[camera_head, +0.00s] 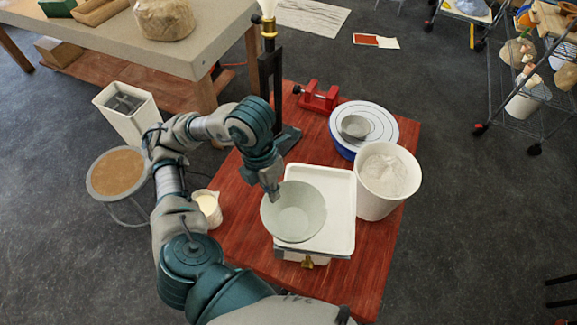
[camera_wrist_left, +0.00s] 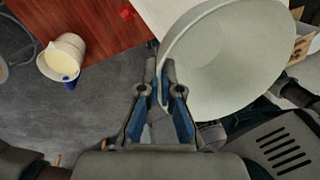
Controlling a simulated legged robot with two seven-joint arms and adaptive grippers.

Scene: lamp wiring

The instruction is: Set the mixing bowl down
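The mixing bowl (camera_head: 294,214) is pale grey-green and empty, over the left part of a white tray (camera_head: 340,190) on a scale (camera_head: 312,256). My left gripper (camera_head: 271,194) is at the bowl's upper left rim. In the left wrist view, the fingers (camera_wrist_left: 162,75) are closed on either side of the rim of the bowl (camera_wrist_left: 225,65), which is tilted in that picture. I cannot tell whether the bowl's base touches the tray. My right gripper is in neither view.
A white bucket of powder (camera_head: 384,182) stands right of the tray. A blue-rimmed wheel (camera_head: 374,118) carries a small grey bowl (camera_head: 355,126). A red clamp (camera_head: 319,97) is behind, and a pitcher (camera_head: 209,206) stands left. The red table's (camera_head: 370,270) front right is clear.

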